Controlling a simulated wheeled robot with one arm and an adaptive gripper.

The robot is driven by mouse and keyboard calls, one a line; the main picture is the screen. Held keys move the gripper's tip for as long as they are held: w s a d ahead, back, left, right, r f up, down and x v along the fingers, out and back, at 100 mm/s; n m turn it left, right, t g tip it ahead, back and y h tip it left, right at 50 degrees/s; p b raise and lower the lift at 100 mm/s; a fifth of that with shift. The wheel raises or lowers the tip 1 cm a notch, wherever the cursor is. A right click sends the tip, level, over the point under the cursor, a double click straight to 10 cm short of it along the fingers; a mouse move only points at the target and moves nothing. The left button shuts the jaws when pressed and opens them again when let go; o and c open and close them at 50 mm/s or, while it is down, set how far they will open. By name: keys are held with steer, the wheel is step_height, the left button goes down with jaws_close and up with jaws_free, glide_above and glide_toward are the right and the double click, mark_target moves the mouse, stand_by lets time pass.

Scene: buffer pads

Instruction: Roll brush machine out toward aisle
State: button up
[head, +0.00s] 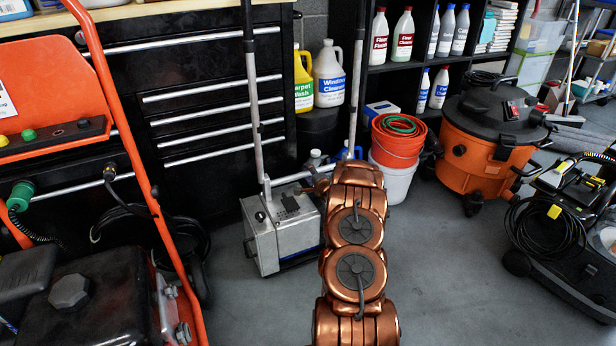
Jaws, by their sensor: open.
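The brush machine appears to be the silver box-shaped unit (282,232) standing on the floor in front of the black drawer cabinet. A tall grey pole with a dark upper end rises from its left side. A second pole (356,85) stands to the right, its foot hidden behind my copper arm. My arm reaches forward from the bottom centre and covers the floor just right of the machine. My gripper (314,172) is small and partly hidden at the arm's far end, beside the machine's upper right. It is open; I cannot tell whether it touches the machine.
An orange machine (60,88) fills the left. A red bucket in a white one (396,180), an orange vacuum (482,150) and a black machine with coiled cable (560,240) stand right. Shelves with bottles (380,38) are behind. Grey floor (450,285) is clear at lower right.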

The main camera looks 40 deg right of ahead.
steer(key=shift+w+d, duration=0.1)
steer(key=shift+w, duration=0.2)
jaws_close()
stand_by(0.4)
steer(key=shift+f, duration=0.1)
